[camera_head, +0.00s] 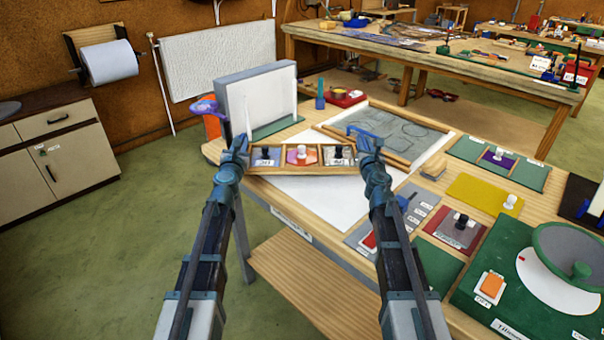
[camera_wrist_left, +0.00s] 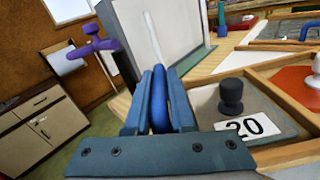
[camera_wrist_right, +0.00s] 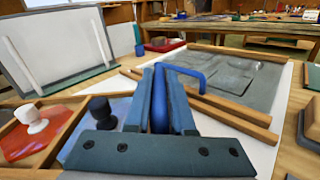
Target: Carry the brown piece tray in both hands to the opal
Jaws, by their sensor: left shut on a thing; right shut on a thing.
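The brown piece tray (camera_head: 300,172) is a wooden frame with three compartments, over the near left edge of the table. Its left compartment holds a grey piece with a black knob (camera_wrist_left: 231,97) and a card reading 20. The middle one holds an orange-red piece with a white knob (camera_head: 301,153). My left gripper (camera_head: 240,143) is shut on the tray's left blue handle (camera_wrist_left: 158,105). My right gripper (camera_head: 368,142) is shut on its right blue handle (camera_wrist_right: 160,108). I cannot tell whether the tray touches the table.
A white upright panel (camera_head: 262,100) on a green base stands behind the tray. A grey panel with lead lines (camera_head: 390,130) lies at the back right, and a white sheet (camera_head: 325,203) lies below the tray. Coloured plates and a green wheel (camera_head: 570,250) fill the right side.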

